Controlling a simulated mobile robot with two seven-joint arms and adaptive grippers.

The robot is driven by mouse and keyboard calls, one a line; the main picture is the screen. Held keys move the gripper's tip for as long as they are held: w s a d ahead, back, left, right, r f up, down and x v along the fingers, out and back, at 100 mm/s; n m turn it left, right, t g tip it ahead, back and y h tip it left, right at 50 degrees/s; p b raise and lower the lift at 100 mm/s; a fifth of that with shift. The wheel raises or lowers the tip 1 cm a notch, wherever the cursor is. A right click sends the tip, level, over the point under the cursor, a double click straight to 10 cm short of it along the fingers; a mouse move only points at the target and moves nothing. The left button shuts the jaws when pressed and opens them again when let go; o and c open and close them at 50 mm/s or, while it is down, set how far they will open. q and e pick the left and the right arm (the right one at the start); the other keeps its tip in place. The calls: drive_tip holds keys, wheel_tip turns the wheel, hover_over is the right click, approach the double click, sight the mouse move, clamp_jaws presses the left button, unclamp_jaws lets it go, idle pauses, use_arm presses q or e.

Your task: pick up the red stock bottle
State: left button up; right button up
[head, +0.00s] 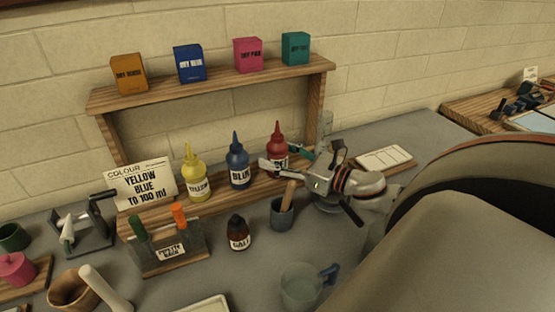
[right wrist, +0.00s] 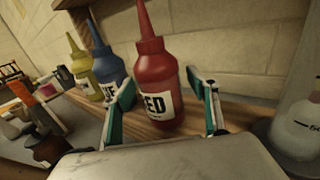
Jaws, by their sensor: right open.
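The red stock bottle (head: 277,138) stands upright on the wooden rack, at the right end of a row with the blue bottle (head: 237,165) and yellow bottle (head: 194,175). My right gripper (head: 284,159) is open at the red bottle, with its fingers partly covering the bottle's lower part. In the right wrist view the red bottle (right wrist: 157,75) stands between the open fingers of my right gripper (right wrist: 164,92). The left finger overlaps the label's edge, and a gap shows at the right finger. Whether either finger touches the bottle cannot be told. My left gripper is not in view.
A wooden shelf (head: 215,84) with several small boxes spans above the bottles. A grey cup (head: 282,215) with a wooden handle stands in front, near a dark dropper bottle (head: 237,236) and a clear jug (head: 300,288). A clear bottle (right wrist: 298,128) stands right in the wrist view.

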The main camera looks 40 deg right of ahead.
drive_tip(key=c, duration=0.9)
drive_tip(key=shift+o, duration=0.2)
wheel_tip(320, 180, up, 10)
drive_tip(key=p, duration=0.2)
drive_tip(key=shift+p, duration=0.3)
